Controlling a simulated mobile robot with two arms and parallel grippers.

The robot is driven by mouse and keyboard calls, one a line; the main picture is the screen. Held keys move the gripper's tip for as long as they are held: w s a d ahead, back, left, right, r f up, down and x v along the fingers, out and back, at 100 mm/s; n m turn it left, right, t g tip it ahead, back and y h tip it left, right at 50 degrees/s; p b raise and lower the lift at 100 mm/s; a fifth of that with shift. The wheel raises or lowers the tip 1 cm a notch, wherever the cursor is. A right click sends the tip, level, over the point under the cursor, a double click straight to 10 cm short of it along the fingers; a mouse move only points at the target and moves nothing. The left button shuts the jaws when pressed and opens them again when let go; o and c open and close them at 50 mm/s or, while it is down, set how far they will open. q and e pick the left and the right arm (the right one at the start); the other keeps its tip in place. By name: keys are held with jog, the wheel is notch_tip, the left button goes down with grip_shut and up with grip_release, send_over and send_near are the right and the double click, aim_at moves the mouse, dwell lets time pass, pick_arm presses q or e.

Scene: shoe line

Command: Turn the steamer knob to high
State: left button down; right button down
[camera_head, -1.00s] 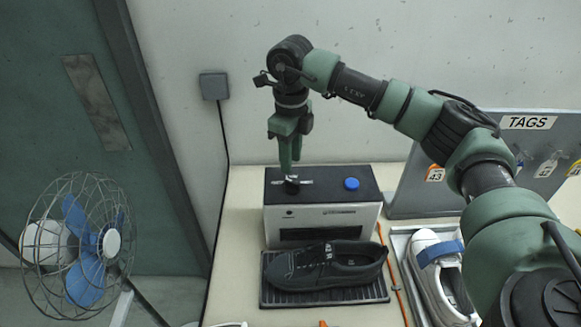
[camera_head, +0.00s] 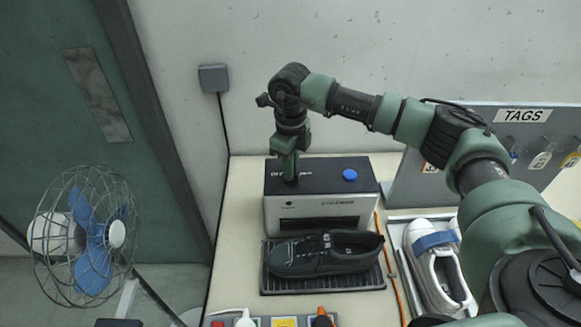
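The steamer (camera_head: 320,213) is a box with a black top and a silver front, standing at the back of the bench. White lettering shows on its top beside my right gripper (camera_head: 291,181). That gripper points down at the left part of the top, with its fingertips at the knob's place. The knob is hidden behind the fingers, and I cannot tell whether they are closed on it. A blue button (camera_head: 350,174) sits to the right on the same top. My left gripper is not in view.
A black shoe (camera_head: 325,254) lies on a dark ribbed tray (camera_head: 325,284) before the steamer. A white shoe (camera_head: 434,275) with a blue strap is to the right, near the TAGS board (camera_head: 415,185). A caged fan (camera_head: 85,235) stands left. Coloured switches (camera_head: 284,322) line the front.

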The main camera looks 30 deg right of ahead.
jog(key=shift+f+m+b, duration=0.1)
jog(key=shift+m+b, duration=0.75)
jog(key=shift+m, duration=0.05)
jog(key=m+b, duration=0.1)
jog(key=m, duration=0.1)
jog(key=shift+m+b, duration=0.3)
jog(key=m+b, duration=0.1)
jog(key=m, duration=0.2)
jog(key=shift+d+m+b, duration=0.1)
jog(key=shift+m+b, duration=0.2)
jog(key=shift+b, duration=0.1)
jog(key=m+b, duration=0.1)
jog(key=m, duration=0.1)
jog(key=shift+m, duration=0.4)
jog(key=m+b, duration=0.1)
jog(key=m, duration=0.5)
jog(key=shift+d+b, duration=0.15)
jog(key=shift+b, duration=0.15)
jog(key=m, duration=0.3)
jog(key=shift+m+b, duration=0.3)
jog(key=shift+m, duration=0.1)
jog(key=shift+s+r+m, duration=0.1)
jog(key=shift+r+m, duration=0.1)
jog(key=shift+m, duration=1.4)
jog(key=shift+d, duration=0.1)
